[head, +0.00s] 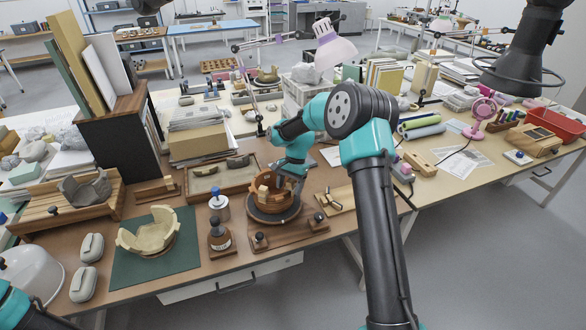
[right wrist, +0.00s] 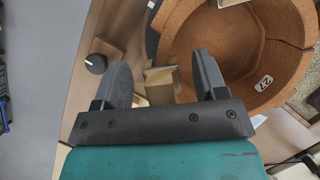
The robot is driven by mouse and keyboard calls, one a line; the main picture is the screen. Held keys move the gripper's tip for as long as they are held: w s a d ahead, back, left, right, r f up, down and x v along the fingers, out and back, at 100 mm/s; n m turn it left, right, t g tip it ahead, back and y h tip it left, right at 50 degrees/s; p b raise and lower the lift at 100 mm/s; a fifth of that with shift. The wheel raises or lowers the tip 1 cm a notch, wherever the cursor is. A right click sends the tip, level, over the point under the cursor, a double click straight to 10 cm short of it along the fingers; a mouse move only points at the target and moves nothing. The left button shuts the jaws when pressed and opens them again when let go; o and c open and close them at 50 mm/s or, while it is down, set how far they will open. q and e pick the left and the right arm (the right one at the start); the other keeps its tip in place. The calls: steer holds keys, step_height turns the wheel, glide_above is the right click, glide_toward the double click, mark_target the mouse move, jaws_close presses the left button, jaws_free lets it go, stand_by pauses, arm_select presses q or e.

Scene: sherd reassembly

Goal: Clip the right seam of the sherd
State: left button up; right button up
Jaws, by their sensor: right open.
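The brown sherd vessel (head: 284,201) stands on a round dark turntable in the middle of the table. In the right wrist view its curved wall (right wrist: 256,65) fills the upper right, with a dark seam line and a small white number label inside. A tan clip (right wrist: 160,84) is at the vessel's near rim. My right gripper (right wrist: 170,72) is open, with one dark finger on each side of the clip, apart from it as far as I can see. In the head view my right gripper (head: 284,180) is over the vessel, partly hidden by its wrist. My left gripper is out of view.
A wooden board with small clips (head: 337,200) lies right of the vessel. A wooden piece with black knobs (head: 290,235) lies in front. A glue bottle (head: 219,239) and a cream bowl on a green mat (head: 182,262) are to the left.

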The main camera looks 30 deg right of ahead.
steer(key=v, duration=1.7)
